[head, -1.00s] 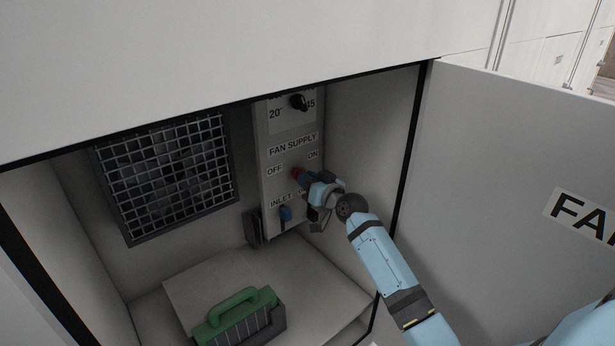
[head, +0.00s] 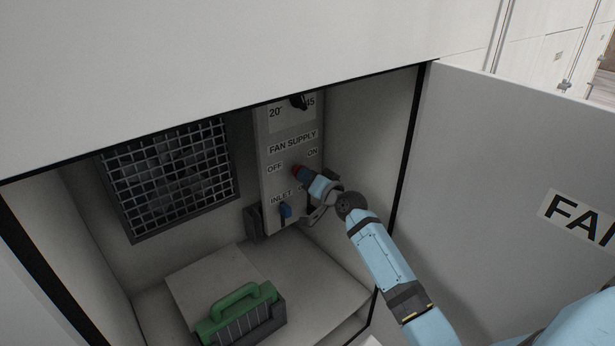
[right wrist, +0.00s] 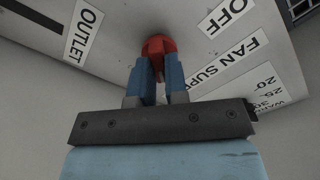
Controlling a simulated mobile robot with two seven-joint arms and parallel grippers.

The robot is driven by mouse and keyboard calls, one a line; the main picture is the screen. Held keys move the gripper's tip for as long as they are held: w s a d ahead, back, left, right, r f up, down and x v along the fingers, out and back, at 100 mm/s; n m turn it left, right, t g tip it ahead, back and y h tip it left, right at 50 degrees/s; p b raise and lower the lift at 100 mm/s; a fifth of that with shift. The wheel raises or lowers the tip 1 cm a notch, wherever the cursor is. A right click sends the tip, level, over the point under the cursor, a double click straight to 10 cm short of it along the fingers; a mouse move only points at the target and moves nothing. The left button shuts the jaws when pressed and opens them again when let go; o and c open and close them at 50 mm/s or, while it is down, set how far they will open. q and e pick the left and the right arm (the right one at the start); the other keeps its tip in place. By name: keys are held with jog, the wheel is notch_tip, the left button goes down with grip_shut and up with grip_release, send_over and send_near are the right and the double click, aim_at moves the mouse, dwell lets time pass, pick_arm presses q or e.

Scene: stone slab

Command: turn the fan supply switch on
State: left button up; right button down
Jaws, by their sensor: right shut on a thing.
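The red fan supply switch knob (head: 296,170) sits on the grey control panel (head: 284,242) under the FAN SUPPLY label, between the OFF and ON labels. My right gripper (head: 303,173) is at the knob, coming from the lower right. In the right wrist view, the blue fingers of the right gripper (right wrist: 158,68) are shut on the red knob (right wrist: 158,46), one on each side. Most of the knob is hidden by the fingers, so I cannot tell which way it points. My left gripper is not in view.
A black dial (head: 299,102) is above on the panel, and a blue inlet switch (head: 285,211) is below. A mesh grille (head: 170,178) is on the back wall. A green-handled object (head: 241,313) stands on the cabinet floor. The open door (head: 500,170) is at right.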

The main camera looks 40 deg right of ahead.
jog(key=c, duration=1.1)
grip_release()
jog(key=shift+c, duration=0.2)
jog(key=s+d+b, duration=0.1)
jog(key=s+b, duration=0.2)
jog(key=s, duration=1)
jog(key=shift+s, duration=0.4)
